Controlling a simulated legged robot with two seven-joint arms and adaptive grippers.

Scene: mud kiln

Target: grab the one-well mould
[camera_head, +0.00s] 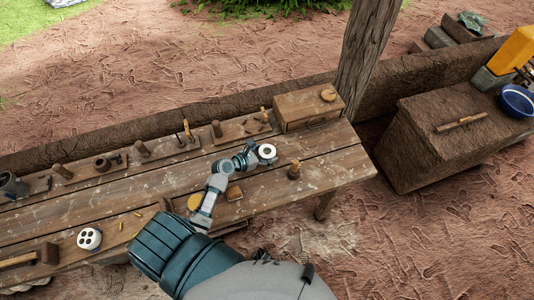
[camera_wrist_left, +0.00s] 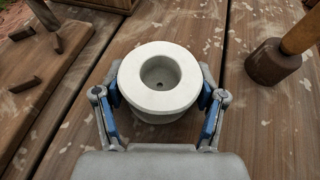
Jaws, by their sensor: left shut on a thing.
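The one-well mould (camera_head: 266,151) is a small white round block with a single hollow in its top. In the left wrist view the mould (camera_wrist_left: 160,82) sits between the two blue-padded fingers of my left gripper (camera_wrist_left: 161,112). My left gripper (camera_head: 256,155) is shut on its sides, near the right part of the wooden table. The mould looks upright; I cannot tell whether its base touches the table. A white mould with several wells (camera_head: 89,238) lies at the table's front left. My right gripper is not in view.
A wooden box (camera_head: 308,108) stands at the table's back right corner. A wooden-handled tool (camera_head: 294,170) stands right of the mould. Wooden racks with tools (camera_head: 168,148) line the back edge. A wooden post (camera_head: 364,60) rises behind the table.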

